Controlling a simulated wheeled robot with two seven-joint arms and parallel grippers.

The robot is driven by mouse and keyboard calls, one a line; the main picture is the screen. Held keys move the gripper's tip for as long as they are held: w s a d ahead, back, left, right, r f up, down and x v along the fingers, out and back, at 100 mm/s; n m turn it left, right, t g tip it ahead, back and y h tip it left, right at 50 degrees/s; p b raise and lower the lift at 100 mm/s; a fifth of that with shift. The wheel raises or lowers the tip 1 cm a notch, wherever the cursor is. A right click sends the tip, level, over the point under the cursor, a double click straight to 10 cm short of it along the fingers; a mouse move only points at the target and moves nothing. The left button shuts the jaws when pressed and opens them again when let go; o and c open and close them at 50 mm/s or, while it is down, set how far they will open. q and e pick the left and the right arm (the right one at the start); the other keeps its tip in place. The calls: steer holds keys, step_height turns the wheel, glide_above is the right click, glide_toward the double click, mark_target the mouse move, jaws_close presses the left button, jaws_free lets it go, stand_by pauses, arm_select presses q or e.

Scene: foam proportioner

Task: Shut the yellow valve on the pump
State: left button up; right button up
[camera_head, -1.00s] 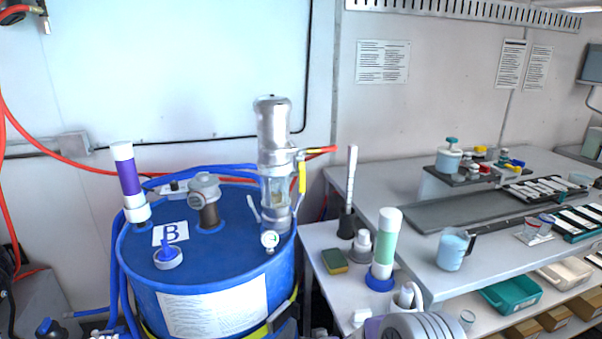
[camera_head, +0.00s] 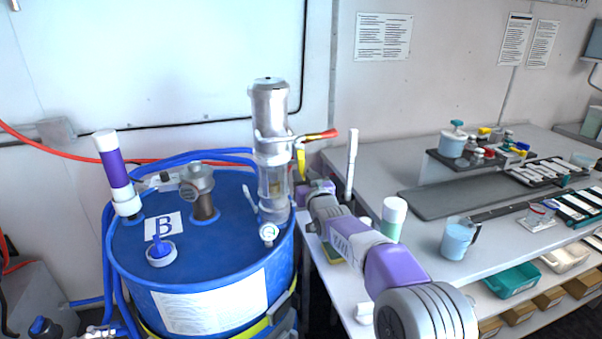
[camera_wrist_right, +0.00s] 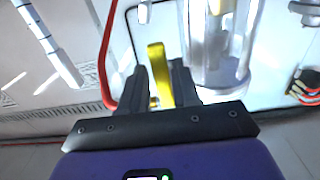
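The yellow valve handle (camera_head: 301,163) hangs down on the right side of the silver and clear pump (camera_head: 271,150), which stands on the blue drum (camera_head: 180,262). My right gripper (camera_head: 304,188) reaches in from the lower right to the handle, beside the clear part of the pump. In the right wrist view, its two dark fingers (camera_wrist_right: 161,82) stand close on either side of the yellow handle (camera_wrist_right: 157,62), which fills the narrow gap between them. The clear pump cylinder (camera_wrist_right: 218,50) is just right of the fingers. My left gripper is not in view.
A bench (camera_head: 375,165) with a blue jug (camera_head: 458,238) and a green-banded tube (camera_head: 392,218) is at the right. Blue hoses (camera_head: 205,158) run behind the pump.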

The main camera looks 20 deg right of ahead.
steer(key=shift+w, duration=1.35)
steer(key=shift+c, duration=0.5)
jaws_close()
